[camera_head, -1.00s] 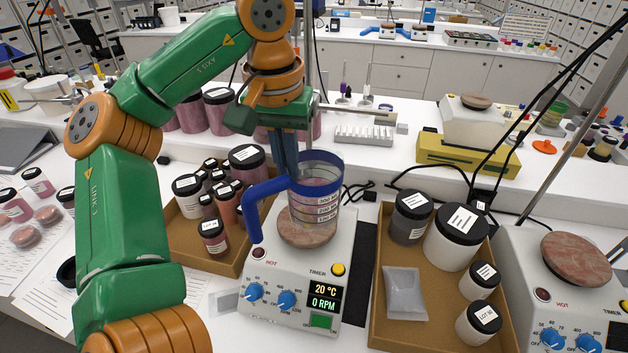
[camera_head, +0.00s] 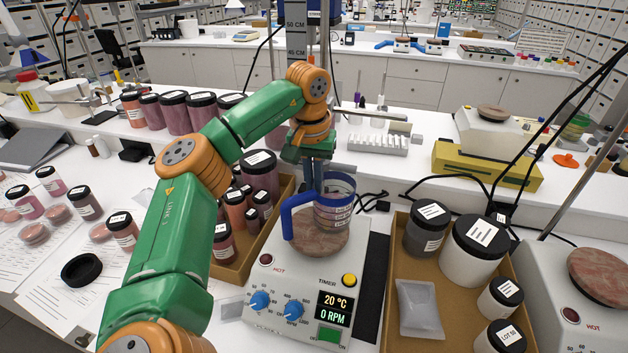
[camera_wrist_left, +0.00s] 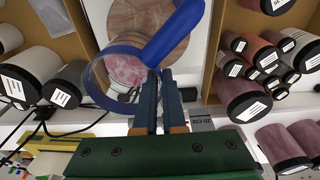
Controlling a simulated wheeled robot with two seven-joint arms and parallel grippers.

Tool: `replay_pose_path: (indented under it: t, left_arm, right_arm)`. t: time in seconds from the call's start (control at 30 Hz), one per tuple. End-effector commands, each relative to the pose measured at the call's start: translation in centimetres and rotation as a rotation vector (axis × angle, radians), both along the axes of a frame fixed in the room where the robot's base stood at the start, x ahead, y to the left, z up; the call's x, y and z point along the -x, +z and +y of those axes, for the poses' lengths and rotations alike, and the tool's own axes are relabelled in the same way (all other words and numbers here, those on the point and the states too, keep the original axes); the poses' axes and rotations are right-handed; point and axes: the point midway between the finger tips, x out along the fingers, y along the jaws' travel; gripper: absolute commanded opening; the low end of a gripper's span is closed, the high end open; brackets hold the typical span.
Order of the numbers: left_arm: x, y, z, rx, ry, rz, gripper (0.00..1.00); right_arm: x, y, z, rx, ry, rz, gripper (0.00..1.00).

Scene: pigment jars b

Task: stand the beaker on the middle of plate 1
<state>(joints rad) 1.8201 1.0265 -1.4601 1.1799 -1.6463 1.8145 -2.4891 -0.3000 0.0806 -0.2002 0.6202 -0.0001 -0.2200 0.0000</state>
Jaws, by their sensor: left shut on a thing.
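The clear beaker (camera_head: 337,212) has a blue rim, a blue handle and white markings. My left gripper (camera_head: 317,186) is shut on it at the handle side and holds it upright. In the head view it overlaps the back right of the round reddish plate (camera_head: 318,243) on the middle hotplate; whether its base touches is unclear. In the left wrist view, the beaker (camera_wrist_left: 122,72) lies left of the fingers (camera_wrist_left: 153,78), partly over the plate (camera_wrist_left: 150,18). No plate number is readable. My right gripper is out of view.
A cardboard tray (camera_head: 410,345) of jars and a pouch stands right of the hotplate, another tray (camera_head: 247,262) of jars left. A second hotplate (camera_head: 545,290) stands far right. Black cables (camera_head: 455,178) run behind. A metal rod (camera_head: 370,113) crosses behind my gripper.

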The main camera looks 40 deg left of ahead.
Motion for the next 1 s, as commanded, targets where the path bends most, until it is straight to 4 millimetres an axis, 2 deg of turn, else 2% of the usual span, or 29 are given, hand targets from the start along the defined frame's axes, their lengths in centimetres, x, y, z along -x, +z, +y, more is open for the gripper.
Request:
replay_pose_path:
  t: [0.2, 0.33, 0.67, 0.77, 0.9, 1.0]
  left_arm:
    - [0.0, -0.2, 0.0, 0.001, 0.000, 0.000, 0.00]
    - [0.0, -0.2, 0.0, 0.000, 0.001, 0.000, 0.37]
    - [0.0, 0.1, 0.0, 0.000, 0.001, -0.001, 0.37]
    - [0.0, 1.4, -0.1, 0.001, 0.002, -0.005, 0.37]
    - [0.4, 5.0, -0.3, 0.002, 0.000, -0.007, 0.37]
    - [0.8, 8.0, -0.4, 0.001, 0.001, -0.006, 0.37]
  right_arm:
    - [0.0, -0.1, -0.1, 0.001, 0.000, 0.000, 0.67]
    - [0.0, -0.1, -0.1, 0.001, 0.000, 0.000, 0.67]
    - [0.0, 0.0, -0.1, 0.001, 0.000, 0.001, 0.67]
    - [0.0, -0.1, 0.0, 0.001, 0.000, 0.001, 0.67]
    - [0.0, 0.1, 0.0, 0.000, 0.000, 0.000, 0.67]
    - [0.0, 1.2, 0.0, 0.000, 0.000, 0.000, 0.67]
